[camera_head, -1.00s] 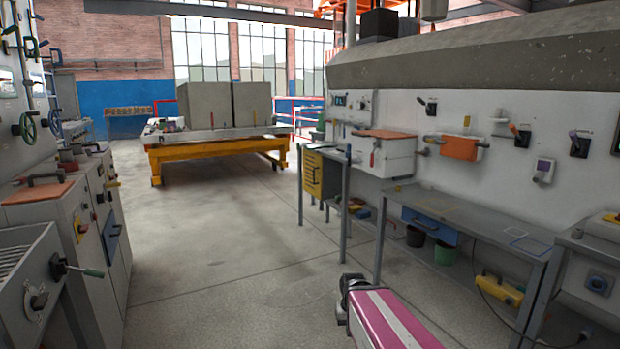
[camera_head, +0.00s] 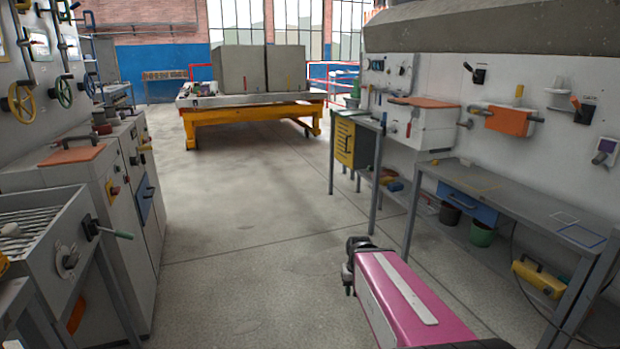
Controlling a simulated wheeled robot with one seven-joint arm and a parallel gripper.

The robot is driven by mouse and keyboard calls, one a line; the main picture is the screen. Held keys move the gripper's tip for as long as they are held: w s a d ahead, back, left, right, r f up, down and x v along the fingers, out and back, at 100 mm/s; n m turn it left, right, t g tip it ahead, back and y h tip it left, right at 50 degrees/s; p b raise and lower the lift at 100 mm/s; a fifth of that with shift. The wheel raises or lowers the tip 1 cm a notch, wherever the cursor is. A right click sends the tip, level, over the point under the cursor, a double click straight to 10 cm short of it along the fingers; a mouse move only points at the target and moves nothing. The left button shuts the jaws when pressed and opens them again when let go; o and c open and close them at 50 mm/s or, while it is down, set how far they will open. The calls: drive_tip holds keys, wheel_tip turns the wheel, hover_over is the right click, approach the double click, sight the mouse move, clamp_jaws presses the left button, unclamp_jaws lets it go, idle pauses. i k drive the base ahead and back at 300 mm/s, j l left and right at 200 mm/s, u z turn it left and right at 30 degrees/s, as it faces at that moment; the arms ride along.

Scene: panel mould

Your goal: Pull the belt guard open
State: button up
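I cannot tell for certain which thing is the belt guard. An orange cover (camera_head: 508,121) with a grey bar handle hangs on the white panel wall at right and looks shut. A yellow slotted door (camera_head: 345,143) sits under the right bench's far end and also looks shut. My gripper (camera_head: 350,278) is at the lower middle, at the end of my pink arm, over the floor and well apart from both. Its fingers are small and dark, and their opening cannot be made out.
A grey bench (camera_head: 520,205) with a blue drawer (camera_head: 467,201) runs along the right. Grey cabinets (camera_head: 100,200) with handles and levers line the left. A yellow-framed table (camera_head: 250,124) bearing concrete blocks stands at the back. The floor (camera_head: 250,220) between is clear.

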sight(345, 129)
drive_tip(key=i, duration=2.05)
drive_tip(key=i+j+z, duration=0.1)
drive_tip(key=i, duration=0.95)
drive_tip(key=i+j, duration=0.1)
drive_tip(key=i, duration=0.9)
